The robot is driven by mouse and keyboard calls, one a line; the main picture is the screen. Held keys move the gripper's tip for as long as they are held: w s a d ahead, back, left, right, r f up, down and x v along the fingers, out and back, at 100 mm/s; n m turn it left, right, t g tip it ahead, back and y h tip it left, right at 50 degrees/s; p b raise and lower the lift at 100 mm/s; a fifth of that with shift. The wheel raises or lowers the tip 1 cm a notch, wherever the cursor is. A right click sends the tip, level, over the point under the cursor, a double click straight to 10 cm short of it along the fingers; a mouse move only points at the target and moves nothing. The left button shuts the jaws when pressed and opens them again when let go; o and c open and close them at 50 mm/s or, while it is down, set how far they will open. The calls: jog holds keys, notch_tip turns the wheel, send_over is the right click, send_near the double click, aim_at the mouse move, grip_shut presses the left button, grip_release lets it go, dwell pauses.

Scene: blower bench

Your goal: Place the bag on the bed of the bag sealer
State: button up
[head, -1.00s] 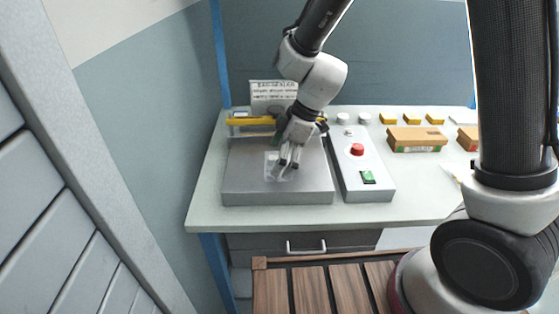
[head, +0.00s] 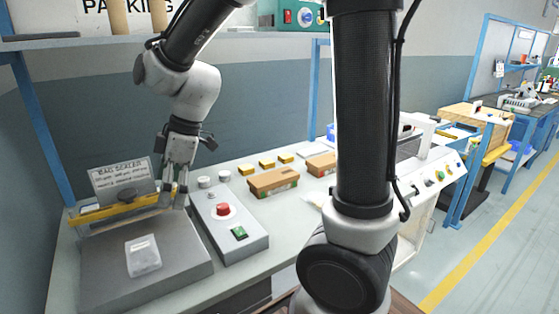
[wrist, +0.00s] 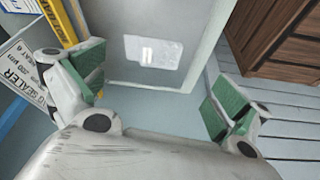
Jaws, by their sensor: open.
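The clear bag (head: 143,255) lies flat on the grey bed (head: 105,277) of the bag sealer, with something small and pale inside it. In the wrist view the bag (wrist: 150,52) also rests on the bed, apart from the fingers. The sealer's yellow bar (head: 118,211) runs along the back of the bed, behind the bag. My gripper (head: 174,196) is open and empty, raised above the sealer's back right part. In the wrist view my gripper (wrist: 155,92) shows its two green-padded fingers spread wide.
A control box (head: 232,228) with a red button and a green switch stands right of the bed. Cardboard boxes (head: 274,181) and several small yellow pieces lie farther right on the bench. A "BAG SEALER" sign (head: 121,178) stands behind the bar.

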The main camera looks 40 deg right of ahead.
jog(key=s+d+r+m+t+h, duration=0.1)
jog(key=s+d+r+m, duration=0.1)
jog(key=s+d+m, duration=0.3)
jog(key=s+d+r+m+t+h, duration=0.1)
jog(key=s+d+r+m, duration=0.2)
jog(key=d, duration=0.8)
jog(key=s+d+r+m+t+h, duration=0.1)
jog(key=s+d+r+m+h, duration=0.1)
jog(key=s+d+m, duration=0.5)
jog(key=shift+s+d+r+m, duration=0.3)
jog(key=shift+d+r, duration=0.2)
jog(key=shift+d, duration=0.05)
